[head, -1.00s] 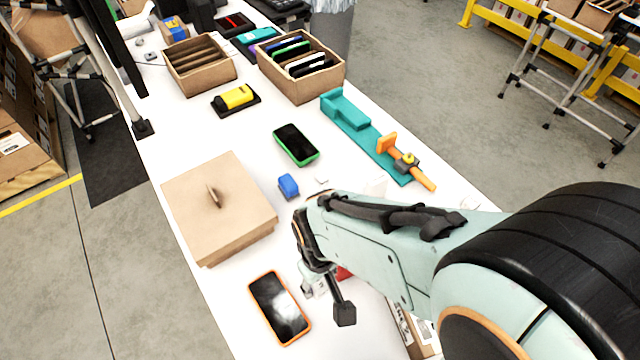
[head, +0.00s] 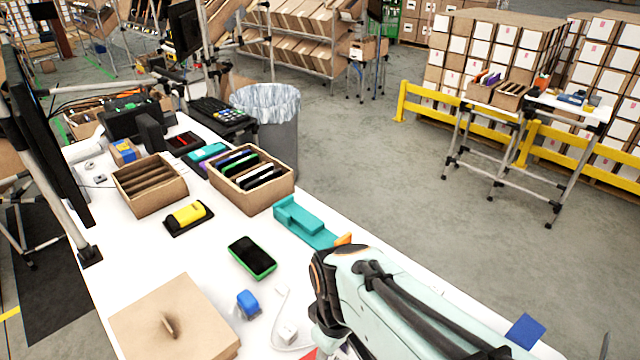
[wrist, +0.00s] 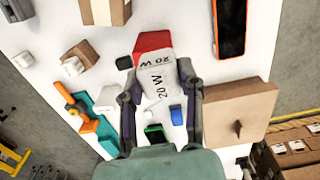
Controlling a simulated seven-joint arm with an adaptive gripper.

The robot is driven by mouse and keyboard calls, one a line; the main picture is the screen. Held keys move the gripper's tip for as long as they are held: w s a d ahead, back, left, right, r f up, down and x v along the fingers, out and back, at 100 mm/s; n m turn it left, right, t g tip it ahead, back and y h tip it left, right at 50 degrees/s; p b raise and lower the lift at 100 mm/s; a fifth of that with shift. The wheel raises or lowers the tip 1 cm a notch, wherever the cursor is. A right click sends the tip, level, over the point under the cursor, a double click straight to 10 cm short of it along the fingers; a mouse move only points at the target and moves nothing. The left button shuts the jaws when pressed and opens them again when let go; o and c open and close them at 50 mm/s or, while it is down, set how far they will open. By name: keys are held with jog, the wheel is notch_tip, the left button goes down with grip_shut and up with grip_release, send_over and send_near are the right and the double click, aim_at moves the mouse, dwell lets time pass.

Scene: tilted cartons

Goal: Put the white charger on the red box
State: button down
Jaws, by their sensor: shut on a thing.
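In the wrist view my gripper (wrist: 158,74) is shut on the white charger (wrist: 157,84), a pale block marked "20 W" between the fingers. The red box (wrist: 152,41) shows just beyond it; I cannot tell whether they touch. In the head view my gripper's wrist is at the bottom centre, with the fingers hidden or out of frame. A corner of the red box (head: 310,354) shows at the bottom edge there. A white block with a thin white cable (head: 287,331) shows left of the wrist; I cannot tell whether this is the held charger.
A blue item (head: 248,304), a green-edged phone (head: 252,258) and a lidded cardboard box (head: 172,322) lie to the left. A teal fixture (head: 300,222) lies behind. An orange-edged phone (wrist: 229,26) shows in the wrist view.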

jog(key=w+f, duration=0.1)
jog(key=f, duration=0.1)
jog(key=w+a+f, duration=0.1)
jog(key=w+f, duration=0.3)
jog(key=shift+a, duration=0.35)
jog(key=shift+w+f, duration=0.1)
jog(key=shift+f, duration=1.55)
jog(key=shift+f, duration=0.1)
jog(key=c, duration=0.7)
grip_release()
notch_tip(320, 180, up, 12)
jog(key=s+d+m, duration=0.4)
jog(key=s, duration=0.4)
jog(key=s+d+m, duration=0.3)
jog(key=s+d, duration=0.1)
jog(key=s, duration=0.5)
jog(key=shift+d+r+m+y, duration=0.15)
jog(key=shift+r+m+y, duration=0.2)
jog(key=shift+m+y, duration=0.05)
